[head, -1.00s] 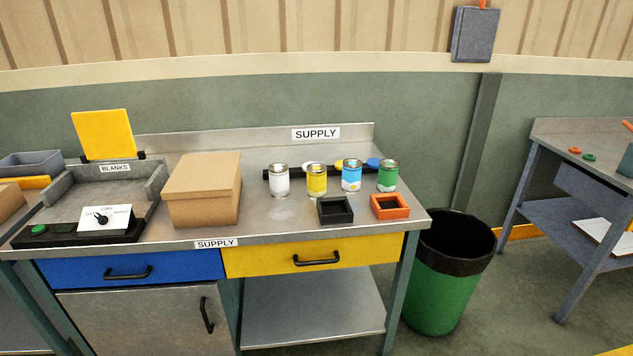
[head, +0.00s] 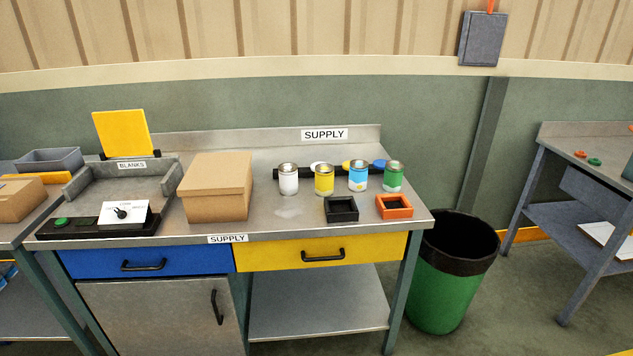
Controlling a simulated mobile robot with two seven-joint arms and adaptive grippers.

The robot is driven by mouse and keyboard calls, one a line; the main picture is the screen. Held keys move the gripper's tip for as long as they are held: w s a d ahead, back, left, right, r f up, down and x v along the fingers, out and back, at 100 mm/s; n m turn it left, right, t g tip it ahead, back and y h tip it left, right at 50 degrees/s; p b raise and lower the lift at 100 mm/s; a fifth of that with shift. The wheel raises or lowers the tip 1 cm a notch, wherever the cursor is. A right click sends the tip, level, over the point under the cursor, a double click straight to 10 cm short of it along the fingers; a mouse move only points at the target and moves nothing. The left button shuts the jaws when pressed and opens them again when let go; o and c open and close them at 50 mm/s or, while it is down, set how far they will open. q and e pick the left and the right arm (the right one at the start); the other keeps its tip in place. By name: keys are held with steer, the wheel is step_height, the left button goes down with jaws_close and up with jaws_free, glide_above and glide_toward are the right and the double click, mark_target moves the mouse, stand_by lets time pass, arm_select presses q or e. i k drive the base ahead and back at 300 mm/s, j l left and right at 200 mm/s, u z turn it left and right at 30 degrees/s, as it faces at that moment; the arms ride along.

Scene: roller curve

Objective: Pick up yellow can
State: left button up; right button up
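The yellow can (head: 324,181) stands upright on the steel supply table (head: 285,225), in a row of cans near the back. A white can (head: 288,180) is to its left. A blue can (head: 358,177) and a green can (head: 393,178) are to its right. Neither of my grippers is in the head view.
A cardboard box (head: 216,187) stands left of the cans. A black tray (head: 341,210) and an orange tray (head: 394,207) lie in front of them. A green bin (head: 445,285) stands on the floor at the table's right end. Bare tabletop lies before the white can.

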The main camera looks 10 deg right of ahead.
mark_target(324, 172)
steer(key=i+l+u, duration=0.1)
steer(key=u, duration=0.25)
steer(key=l+u, duration=0.2)
steer(key=u, duration=0.15)
steer(key=i+l+u, duration=0.15)
steer(key=u, duration=0.2)
steer(key=l+u, duration=0.4)
steer(key=l, duration=0.7)
steer(key=i, duration=0.05)
